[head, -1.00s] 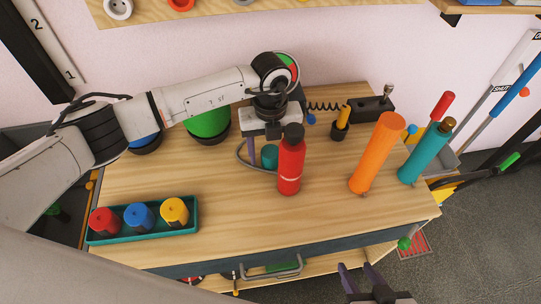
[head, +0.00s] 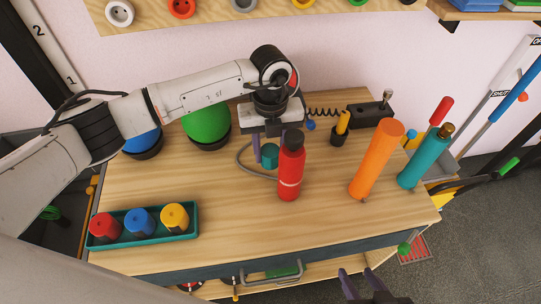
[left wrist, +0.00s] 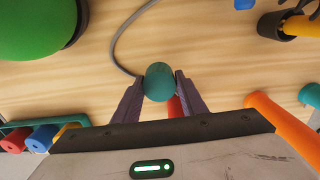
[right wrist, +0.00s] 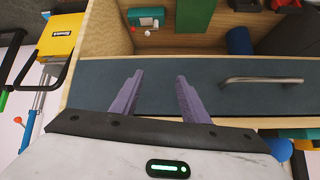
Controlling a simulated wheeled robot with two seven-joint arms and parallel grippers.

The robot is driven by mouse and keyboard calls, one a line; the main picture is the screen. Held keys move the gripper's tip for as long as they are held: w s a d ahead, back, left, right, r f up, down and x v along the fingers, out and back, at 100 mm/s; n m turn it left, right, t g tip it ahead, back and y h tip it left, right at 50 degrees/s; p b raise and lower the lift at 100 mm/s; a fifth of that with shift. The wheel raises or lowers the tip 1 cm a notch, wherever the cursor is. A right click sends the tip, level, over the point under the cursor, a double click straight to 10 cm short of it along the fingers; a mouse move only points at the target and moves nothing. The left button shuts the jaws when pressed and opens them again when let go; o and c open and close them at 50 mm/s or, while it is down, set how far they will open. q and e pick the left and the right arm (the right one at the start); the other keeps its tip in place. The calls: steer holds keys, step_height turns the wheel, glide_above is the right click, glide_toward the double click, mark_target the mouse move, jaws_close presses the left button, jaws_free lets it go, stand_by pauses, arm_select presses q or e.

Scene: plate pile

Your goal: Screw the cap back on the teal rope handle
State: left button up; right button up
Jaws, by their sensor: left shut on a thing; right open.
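My left gripper (head: 263,152) is shut on a round teal cap (head: 270,153) behind the red bottle-like cylinder. The left wrist view shows the cap (left wrist: 160,82) between both fingertips (left wrist: 160,88). The cap seems to be just above the bench top. My right gripper (head: 358,283) is open and empty in front of the bench; its fingers (right wrist: 158,82) stand apart in the right wrist view.
The red cylinder (head: 290,172) and orange cylinder (head: 376,162) stand between the cap and the teal handle. A black holder (head: 338,139) with a yellow handle is behind. A teal tray (head: 115,238) of capped pieces sits front left. The front middle is clear.

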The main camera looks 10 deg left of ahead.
mark_target(270, 151)
arm_select(q)
step_height(270, 151, up, 7)
steer(key=shift+r, duration=0.2)
arm_select(e)
steer(key=shift+r, duration=0.1)
steer(key=o, duration=0.4)
steer(key=shift+w+r, duration=0.1)
steer(key=shift+w, duration=0.05)
